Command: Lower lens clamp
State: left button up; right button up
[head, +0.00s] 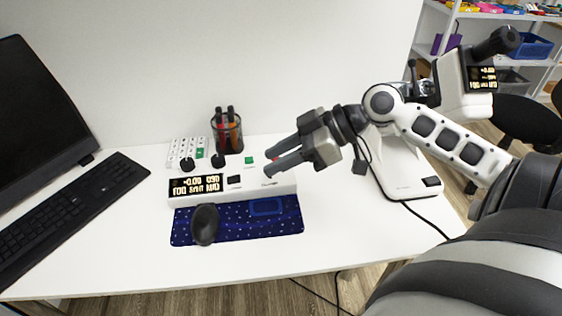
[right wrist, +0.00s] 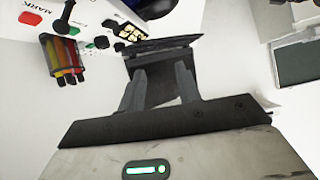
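No part is plainly a lens clamp. A white instrument box with a lit display (head: 195,185) and black knobs stands mid-table. A white upright instrument (head: 405,178) with a second display and a black cylinder on top stands to the right, partly behind my arm. My right gripper (head: 268,161) is open, its two fingers apart, over the right end of the box in the picture; contact cannot be judged. In the right wrist view the fingers (right wrist: 160,82) are apart, with a dark plate (right wrist: 165,45) beyond them that I cannot identify. My left gripper is not in view.
A blue cloth (head: 285,226) in front of the box bears a black oval paddle (head: 204,225) and a blue frame (head: 267,207). A pen cup (head: 227,135) stands behind. A keyboard (head: 65,212) and monitor (head: 35,115) are left. The table's front is clear.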

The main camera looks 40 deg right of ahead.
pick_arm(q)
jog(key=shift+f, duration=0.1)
pick_arm(e)
jog(key=s+a+r, duration=0.1)
jog(key=s, duration=0.1)
jog(key=s+a+r, duration=0.1)
jog(key=shift+s+a, duration=0.35)
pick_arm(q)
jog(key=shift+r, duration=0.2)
